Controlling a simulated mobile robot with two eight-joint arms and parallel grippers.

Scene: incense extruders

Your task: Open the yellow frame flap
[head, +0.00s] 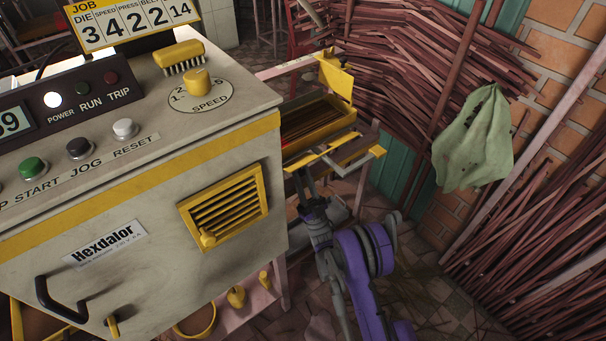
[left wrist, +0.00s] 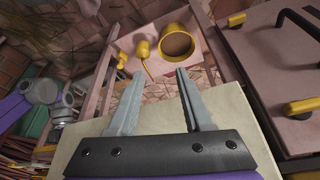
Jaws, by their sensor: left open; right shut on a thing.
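The yellow frame (head: 352,139) sits at the right end of the machine, around a dark tray-like opening (head: 318,118). A yellow bar along its near side (head: 318,155) looks like the flap; I cannot tell how far it is open. My right gripper (head: 303,174) reaches up from below, shut at the near left part of this bar; its fingertips are partly hidden. My left gripper (left wrist: 160,74) is open with nothing between its fingers in the left wrist view. It is out of the head view.
The machine cabinet (head: 150,200) fills the left, with a yellow vent (head: 224,206) and black handle (head: 60,300). A yellow upright plate (head: 335,77) stands behind the frame. Stick bundles (head: 420,80) and a green cloth (head: 474,140) are at right.

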